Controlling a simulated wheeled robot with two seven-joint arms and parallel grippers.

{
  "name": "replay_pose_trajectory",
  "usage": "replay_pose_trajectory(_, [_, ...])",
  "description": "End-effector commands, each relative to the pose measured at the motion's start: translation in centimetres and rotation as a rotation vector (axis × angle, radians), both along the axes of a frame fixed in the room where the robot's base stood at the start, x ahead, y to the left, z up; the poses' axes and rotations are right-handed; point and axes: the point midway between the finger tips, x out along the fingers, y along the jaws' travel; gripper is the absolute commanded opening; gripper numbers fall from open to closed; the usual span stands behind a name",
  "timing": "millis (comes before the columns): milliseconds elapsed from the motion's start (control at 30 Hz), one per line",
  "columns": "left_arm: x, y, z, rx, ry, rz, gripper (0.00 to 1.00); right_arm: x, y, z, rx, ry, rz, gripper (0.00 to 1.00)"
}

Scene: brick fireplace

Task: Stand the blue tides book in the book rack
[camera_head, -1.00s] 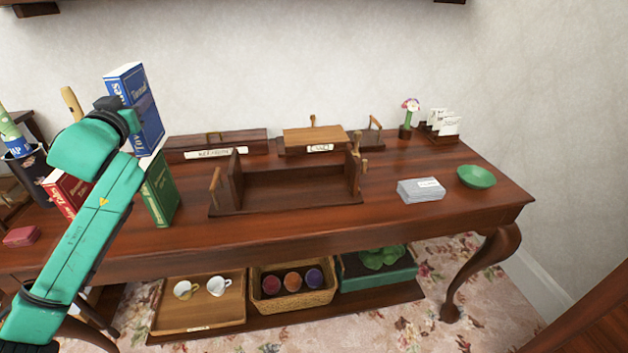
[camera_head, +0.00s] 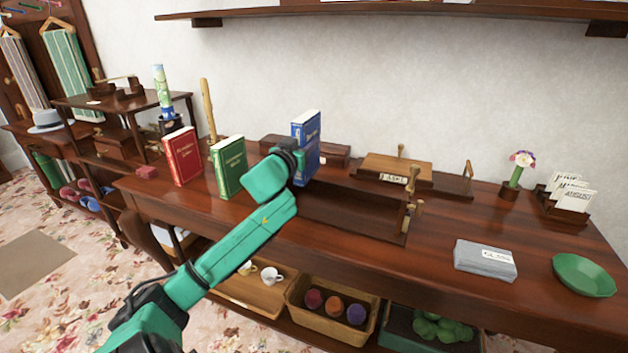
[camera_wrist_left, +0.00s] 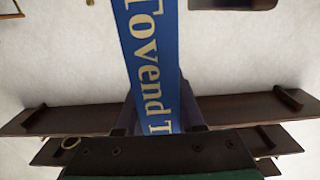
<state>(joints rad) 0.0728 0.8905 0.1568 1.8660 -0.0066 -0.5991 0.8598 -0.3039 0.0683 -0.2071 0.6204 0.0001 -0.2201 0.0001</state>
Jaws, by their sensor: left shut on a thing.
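The blue book (camera_head: 306,130) is held upright by my left gripper (camera_head: 293,160) in the head view. In the left wrist view its spine (camera_wrist_left: 150,60) shows large gold letters, and the two fingers (camera_wrist_left: 160,118) are shut on it. The book rack (camera_head: 350,212) is a low dark wooden trough on the table with a brass-knobbed right end. The book and gripper are at the rack's left end and hide that end. I cannot tell whether the book touches the rack. My right gripper does not show.
A green book (camera_head: 229,167) and a red book (camera_head: 182,156) stand left of my gripper. Behind the rack are a lidded wooden box (camera_head: 397,168) and a long dark box (camera_head: 335,154). A grey stack (camera_head: 485,260) and green dish (camera_head: 584,275) lie right. A wall shelf (camera_head: 400,12) is above.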

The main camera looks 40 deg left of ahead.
Motion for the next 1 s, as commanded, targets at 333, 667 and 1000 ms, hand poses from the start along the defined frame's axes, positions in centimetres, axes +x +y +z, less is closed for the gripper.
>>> replay_pose_trajectory(333, [0.0, 0.0, -6.0, -0.001, 0.000, 0.000, 0.00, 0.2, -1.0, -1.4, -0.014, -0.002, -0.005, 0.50])
replay_pose_trajectory(667, [0.0, 0.0, -8.2, 0.003, -0.003, 0.000, 0.00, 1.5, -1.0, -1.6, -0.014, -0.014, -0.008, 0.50])
replay_pose_trajectory(1000, [0.0, 0.0, -8.6, 0.001, -0.001, 0.000, 0.67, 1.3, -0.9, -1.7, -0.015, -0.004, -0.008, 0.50])
